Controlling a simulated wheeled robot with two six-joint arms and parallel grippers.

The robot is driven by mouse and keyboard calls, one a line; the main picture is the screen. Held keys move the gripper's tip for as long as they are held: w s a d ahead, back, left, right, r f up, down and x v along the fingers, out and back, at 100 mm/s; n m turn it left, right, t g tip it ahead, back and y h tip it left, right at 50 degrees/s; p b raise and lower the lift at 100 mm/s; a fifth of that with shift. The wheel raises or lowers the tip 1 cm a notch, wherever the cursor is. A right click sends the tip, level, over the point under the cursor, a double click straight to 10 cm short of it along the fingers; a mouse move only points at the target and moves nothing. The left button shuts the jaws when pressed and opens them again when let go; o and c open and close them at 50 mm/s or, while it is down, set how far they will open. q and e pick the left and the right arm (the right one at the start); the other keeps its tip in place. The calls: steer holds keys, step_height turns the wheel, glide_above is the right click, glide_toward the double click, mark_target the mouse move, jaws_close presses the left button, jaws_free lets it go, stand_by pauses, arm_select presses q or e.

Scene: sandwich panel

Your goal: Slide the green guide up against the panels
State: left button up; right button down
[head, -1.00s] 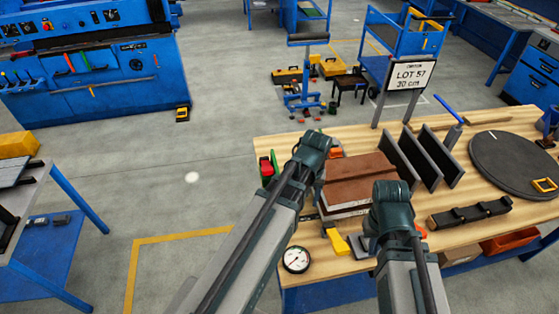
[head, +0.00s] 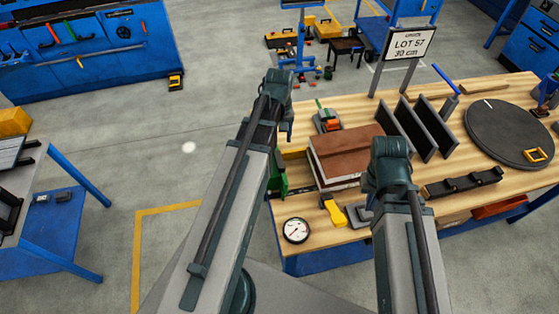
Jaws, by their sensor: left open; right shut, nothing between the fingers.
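A stack of flat panels (head: 345,150) with a brown top and pale edges lies on the wooden bench. A green piece (head: 280,176), apparently the guide, shows left of the stack, partly behind my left arm; I cannot tell whether it touches the panels. My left gripper (head: 287,127) is open above the bench's left edge, behind and left of the stack; its fingertips are mostly hidden. My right gripper (head: 370,194) is shut and empty near the stack's front right corner, its fingertips largely hidden by its own wrist.
A dial gauge (head: 296,230) and a yellow-handled tool (head: 335,213) lie at the bench's front. Dark upright plates (head: 427,130) stand right of the stack, near a round grey disc (head: 510,135). A small orange-and-green device (head: 327,120) sits behind the stack.

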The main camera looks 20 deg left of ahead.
mark_target(279, 159)
arm_select(q)
step_height(279, 159, down, 12)
steer(key=b, duration=1.1)
steer(key=shift+r, duration=0.1)
jaws_close()
stand_by(0.7)
